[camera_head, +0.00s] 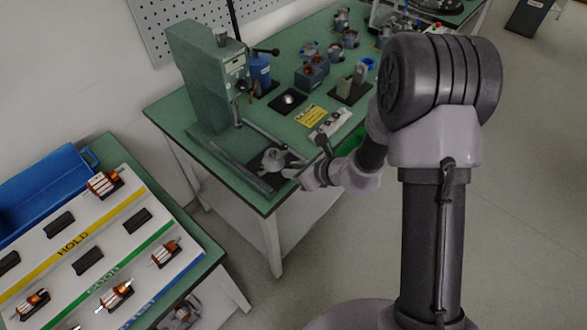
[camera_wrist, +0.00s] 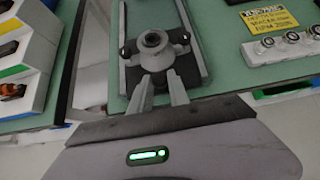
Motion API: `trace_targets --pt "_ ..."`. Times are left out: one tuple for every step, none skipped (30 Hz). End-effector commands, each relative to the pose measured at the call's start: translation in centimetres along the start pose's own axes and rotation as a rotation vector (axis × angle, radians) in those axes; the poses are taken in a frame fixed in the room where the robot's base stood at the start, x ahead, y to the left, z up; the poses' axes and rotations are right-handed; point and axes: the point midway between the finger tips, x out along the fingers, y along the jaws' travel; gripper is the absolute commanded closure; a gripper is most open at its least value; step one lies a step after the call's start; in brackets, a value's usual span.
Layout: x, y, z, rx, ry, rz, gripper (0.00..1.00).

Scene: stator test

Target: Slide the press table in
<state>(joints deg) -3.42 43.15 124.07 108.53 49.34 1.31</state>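The green press (camera_head: 205,75) stands at the left end of the green workbench. Its press table (camera_head: 273,160), a dark plate with a grey round fixture on it, sits pulled out toward the bench's front edge, in front of the press column. In the wrist view the press table (camera_wrist: 185,80) lies between two rails, with the round fixture (camera_wrist: 153,42) on top. My gripper (camera_head: 292,174) is at the near end of the press table. In the wrist view my gripper (camera_wrist: 160,75) has its two fingers apart, tips close to the fixture's front; whether they touch is unclear.
A yellow sign (camera_head: 311,116) and a white button panel (camera_head: 331,124) lie right of the press table. Motor parts (camera_head: 311,73) and a blue bottle (camera_head: 259,70) stand farther back. A sorting board (camera_head: 75,250) and blue bin (camera_head: 42,190) are at the left.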

Motion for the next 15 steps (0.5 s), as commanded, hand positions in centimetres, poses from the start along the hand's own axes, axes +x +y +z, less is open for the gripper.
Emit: trace_targets --pt "0.0 0.0 0.0 0.0 0.0 0.0 0.98" --pt "0.0 0.0 0.0 0.0 0.0 0.0 0.98" --pt "0.0 0.0 0.0 0.0 0.0 0.0 0.98" --pt "0.0 0.0 0.0 0.0 0.0 0.0 0.98" --pt "0.0 0.0 0.0 0.0 0.0 0.0 0.98" --pt "0.0 0.0 0.0 0.0 0.0 0.0 0.98" --pt "0.1 0.0 0.1 0.0 0.0 0.0 0.98" --pt "0.3 0.0 0.2 -0.001 0.0 0.001 0.98" --pt "0.6 0.0 0.5 -0.001 0.0 0.001 0.98" --pt "0.9 0.0 0.7 -0.002 0.0 0.001 0.98" --pt "1.1 0.0 0.9 -0.003 0.0 0.001 0.98" --pt "1.5 0.0 1.2 -0.003 0.0 0.001 0.98" --pt "1.8 0.0 1.5 -0.002 -0.001 0.001 0.98" --pt "2.0 0.1 1.7 -0.003 -0.001 0.001 0.98" --pt "2.4 0.1 2.0 -0.003 0.0 0.001 0.98"
